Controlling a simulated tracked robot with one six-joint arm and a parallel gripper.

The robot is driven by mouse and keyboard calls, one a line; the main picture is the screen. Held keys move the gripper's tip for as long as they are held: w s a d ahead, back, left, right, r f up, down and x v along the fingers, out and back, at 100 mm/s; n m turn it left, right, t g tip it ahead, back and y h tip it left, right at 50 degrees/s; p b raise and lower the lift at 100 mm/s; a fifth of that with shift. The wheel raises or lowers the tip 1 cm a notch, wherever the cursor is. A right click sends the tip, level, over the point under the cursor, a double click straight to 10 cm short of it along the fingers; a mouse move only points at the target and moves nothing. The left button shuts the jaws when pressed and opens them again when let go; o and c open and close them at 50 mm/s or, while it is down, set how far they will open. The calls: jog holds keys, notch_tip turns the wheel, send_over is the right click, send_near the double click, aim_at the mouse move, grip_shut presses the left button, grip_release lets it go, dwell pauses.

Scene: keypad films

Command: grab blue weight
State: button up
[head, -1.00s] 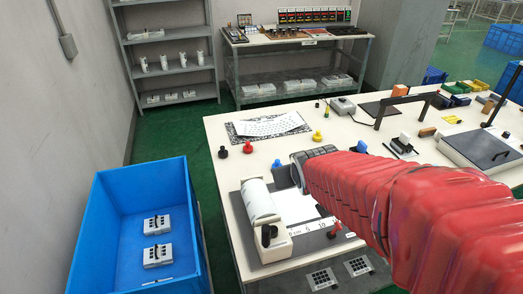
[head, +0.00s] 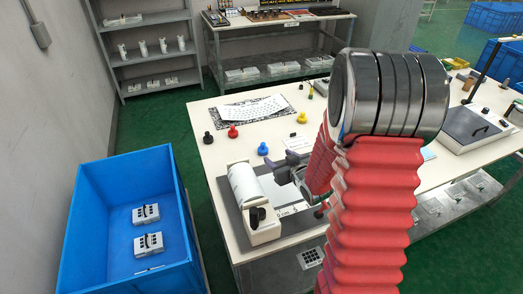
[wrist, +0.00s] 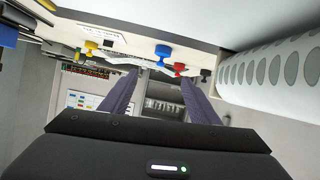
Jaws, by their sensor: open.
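The blue weight (head: 263,149) stands upright on the white table, just beyond the printer-like device. It also shows in the wrist view (wrist: 162,52), above and between my fingers. My gripper (head: 283,164) is open and empty, with its dark fingers close to the blue weight on its near right side, apart from it. In the wrist view both fingers of my gripper (wrist: 158,80) point ahead with a gap between them. The red weight (head: 232,131), black weight (head: 208,138) and yellow weight (head: 302,117) stand farther back.
The white device with a paper roll (head: 248,195) stands just left of my gripper. A patterned sheet (head: 250,108) lies at the back of the table. A blue crate (head: 85,210) is on the floor at left. My red arm covers much of the table's right side.

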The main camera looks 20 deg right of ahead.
jog(key=shift+f+t, duration=0.3)
jog(key=shift+f, duration=0.35)
jog(key=shift+w, duration=0.1)
send_near(263, 148)
jog(key=shift+d+x, duration=0.2)
jog(key=shift+x, duration=1.5)
jog(key=shift+x, duration=2.6)
jog(key=shift+a, duration=0.1)
jog(key=shift+c, duration=0.4)
jog(key=c, duration=1.3)
